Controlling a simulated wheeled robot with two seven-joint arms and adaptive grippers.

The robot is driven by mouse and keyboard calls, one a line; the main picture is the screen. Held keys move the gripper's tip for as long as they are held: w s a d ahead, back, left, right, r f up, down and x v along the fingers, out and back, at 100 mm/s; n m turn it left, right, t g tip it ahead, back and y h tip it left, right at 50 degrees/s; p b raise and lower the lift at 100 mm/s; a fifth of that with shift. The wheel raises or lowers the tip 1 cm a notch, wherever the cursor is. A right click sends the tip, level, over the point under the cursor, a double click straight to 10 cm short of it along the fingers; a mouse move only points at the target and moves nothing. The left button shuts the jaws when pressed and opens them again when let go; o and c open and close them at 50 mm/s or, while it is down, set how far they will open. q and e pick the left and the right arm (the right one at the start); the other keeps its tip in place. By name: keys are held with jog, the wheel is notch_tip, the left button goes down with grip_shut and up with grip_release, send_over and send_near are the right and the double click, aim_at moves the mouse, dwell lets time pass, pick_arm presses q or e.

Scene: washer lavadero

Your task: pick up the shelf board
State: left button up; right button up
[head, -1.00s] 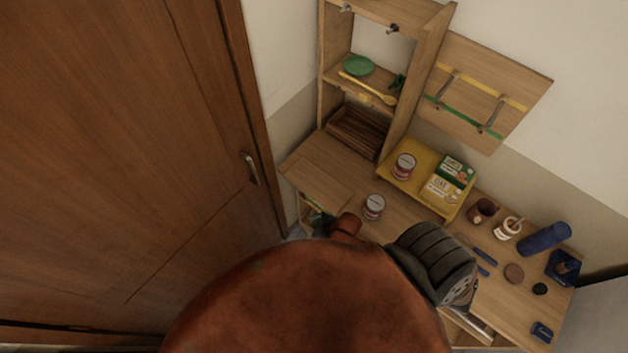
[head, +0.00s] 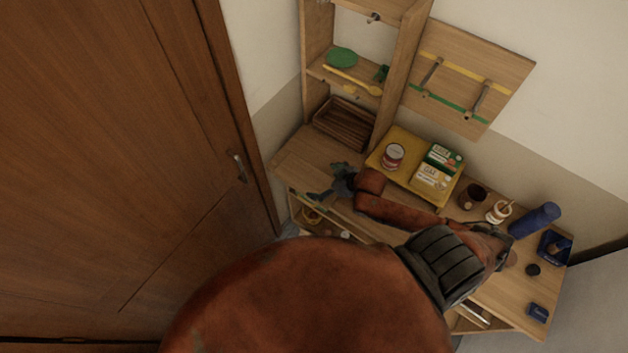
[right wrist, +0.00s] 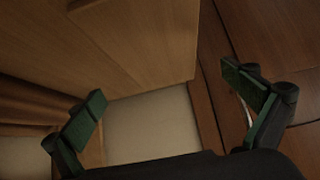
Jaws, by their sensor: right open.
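A flat pale wooden board surface (head: 300,157) forms the left end of the desk in the head view; I cannot tell whether it is a separate shelf board. My right gripper (head: 330,182) is over its front part, with green fingers apart and nothing seen between them. In the right wrist view the open fingers (right wrist: 165,90) spread to both sides, and a wooden panel (right wrist: 150,48) with a corner at right lies beyond them. Contact cannot be told. My left gripper is not in view.
A wooden tower (head: 408,75) with a brown basket (head: 345,122) stands behind. A yellow tray (head: 385,160) holds a can (head: 393,155) and boxes (head: 435,168). Jars and blue items (head: 535,220) stand at right. A door (head: 110,150) is close at left.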

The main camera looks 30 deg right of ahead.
aim_at(308, 179)
jog(key=shift+x, duration=1)
jog(key=p+x, duration=0.1)
jog(key=x, duration=0.4)
jog(key=shift+d, duration=0.1)
jog(key=shift+r, duration=0.1)
jog(key=shift+c, duration=0.3)
jog(key=c, duration=1.1)
